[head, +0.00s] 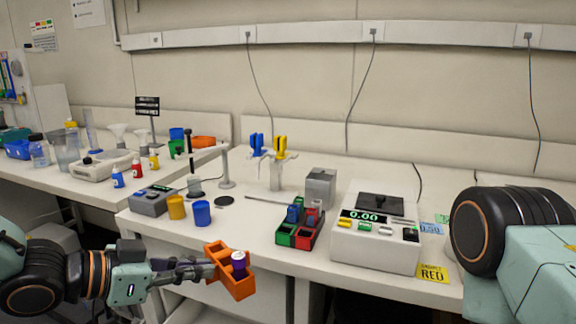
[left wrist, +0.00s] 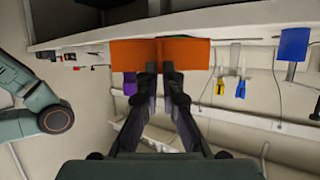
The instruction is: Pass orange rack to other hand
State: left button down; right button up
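The orange rack (head: 237,284) is held in front of the bench edge by my left gripper (head: 208,271), whose fingers are shut on its left side. A small purple-and-white container (head: 239,262) sits in the rack. In the left wrist view the rack (left wrist: 190,53) spans both fingertips of the gripper (left wrist: 159,72), and a bit of purple (left wrist: 130,84) shows below its left part. My right arm is at the right of the head view; its gripper is out of the picture. An arm link of mine also shows at the left of the wrist view.
The bench (head: 258,239) lies behind the rack. On it stand a balance (head: 372,247), green and red racks (head: 290,235), an orange cup (head: 177,207) and a blue cup (head: 202,212). A pipette stand (head: 275,178) is farther back. Free space lies before the bench.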

pick_arm(q)
jog(key=s+a+f, duration=0.2)
jog(key=s+f, duration=0.4)
jog(key=f, duration=0.3)
jog(key=shift+s+a+f+g, duration=0.3)
jog(key=shift+f, duration=0.05)
